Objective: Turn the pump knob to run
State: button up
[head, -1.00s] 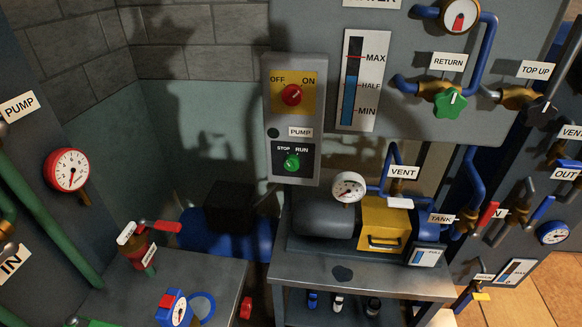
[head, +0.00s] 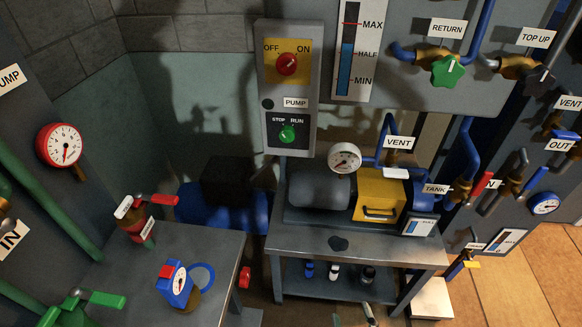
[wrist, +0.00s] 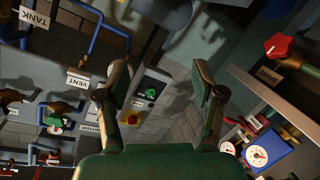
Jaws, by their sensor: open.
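The pump panel (head: 288,85) is a grey upright box on the wall side. Its lower black plate bears a green pump knob (head: 287,134), with STOP at upper left and RUN at upper right. I cannot tell for sure which word the knob points to. Above it is a red OFF/ON knob (head: 287,64) on a yellow plate. In the wrist view the green knob (wrist: 151,93) shows between the fingers of my gripper (wrist: 160,82), farther off than the fingertips. My gripper is open and empty.
A bench with a grey motor (head: 318,190) and yellow box (head: 380,194) stands below the panel. A lower table (head: 215,270) with a red-handled valve (head: 160,199) is at left.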

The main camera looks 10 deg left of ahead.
jog(key=w+a+r+n, duration=0.25)
jog(key=w+a, duration=0.25)
jog(key=w, duration=0.4)
jog(key=t+h, duration=0.2)
jog(key=t, duration=0.1)
send_near(287, 140)
jog(key=w, duration=1)
jog(key=shift+w+a+r, duration=0.1)
jog(key=shift+a+r, duration=0.05)
jog(key=shift+r, duration=0.05)
jog(key=c, duration=1.1)
